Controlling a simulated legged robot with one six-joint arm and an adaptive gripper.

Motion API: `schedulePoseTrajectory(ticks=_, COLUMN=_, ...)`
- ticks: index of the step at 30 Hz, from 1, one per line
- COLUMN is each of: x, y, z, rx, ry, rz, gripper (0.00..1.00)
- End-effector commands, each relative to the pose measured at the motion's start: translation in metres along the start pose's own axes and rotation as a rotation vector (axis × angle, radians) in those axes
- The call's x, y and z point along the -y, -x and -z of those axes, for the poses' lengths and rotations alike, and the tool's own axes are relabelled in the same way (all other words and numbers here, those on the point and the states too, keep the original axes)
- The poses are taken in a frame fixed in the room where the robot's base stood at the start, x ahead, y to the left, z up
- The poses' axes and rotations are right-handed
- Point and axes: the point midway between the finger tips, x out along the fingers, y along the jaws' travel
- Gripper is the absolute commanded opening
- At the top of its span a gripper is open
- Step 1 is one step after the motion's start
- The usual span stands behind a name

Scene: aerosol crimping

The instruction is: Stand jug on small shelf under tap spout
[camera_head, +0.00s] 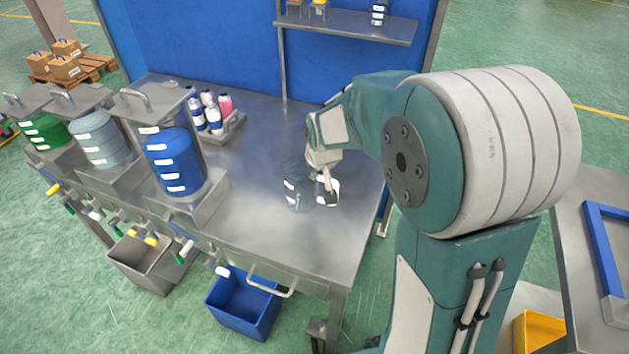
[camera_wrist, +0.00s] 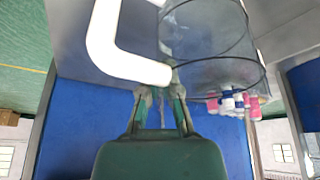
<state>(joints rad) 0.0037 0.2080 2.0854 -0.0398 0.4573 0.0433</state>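The clear jug (camera_head: 293,186) with white marks stands on the steel bench, right of the blue drum. Its white handle (camera_head: 328,190) faces right. In the wrist view the clear jug wall (camera_wrist: 208,40) and white handle (camera_wrist: 108,40) fill the top. My gripper (camera_head: 325,182) is at the handle; in the wrist view its fingertips (camera_wrist: 161,90) are at one end of the handle, and I cannot tell whether they grip it. Taps (camera_head: 183,248) run along the bench's front left edge under the drums. I cannot make out a small shelf under a spout.
A blue drum (camera_head: 173,160), a grey drum (camera_head: 98,138) and a green drum (camera_head: 44,131) stand at left. Bottles (camera_head: 212,118) sit in a tray behind. A grey bin (camera_head: 150,264) and blue bin (camera_head: 245,303) are below the front edge. The bench's middle is clear.

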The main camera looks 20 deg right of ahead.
Motion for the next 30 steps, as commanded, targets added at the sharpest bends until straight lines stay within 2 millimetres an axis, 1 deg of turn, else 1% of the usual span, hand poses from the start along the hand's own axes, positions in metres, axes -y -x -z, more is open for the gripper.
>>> schedulePoseTrajectory(ticks=1, x=0.0, y=-0.011, z=0.003, rx=0.003, ry=0.0, rz=0.0, gripper=0.0)
schedulePoseTrajectory(ticks=4, x=-0.001, y=-0.027, z=0.008, rx=0.002, ry=0.0, rz=0.0, gripper=0.0)
schedulePoseTrajectory(ticks=12, x=-0.001, y=-0.048, z=0.015, rx=0.0, ry=0.0, rz=0.0, gripper=0.0)
schedulePoseTrajectory(ticks=15, x=-0.001, y=-0.063, z=0.009, rx=0.004, ry=0.0, rz=0.0, gripper=0.0)
schedulePoseTrajectory(ticks=18, x=-0.001, y=-0.074, z=0.004, rx=0.002, ry=0.001, rz=0.0, gripper=0.0)
schedulePoseTrajectory(ticks=28, x=-0.001, y=-0.077, z=0.003, rx=-0.001, ry=0.001, rz=0.0, gripper=0.0)
schedulePoseTrajectory(ticks=30, x=-0.001, y=-0.077, z=0.003, rx=-0.001, ry=0.001, rz=0.0, gripper=0.35)
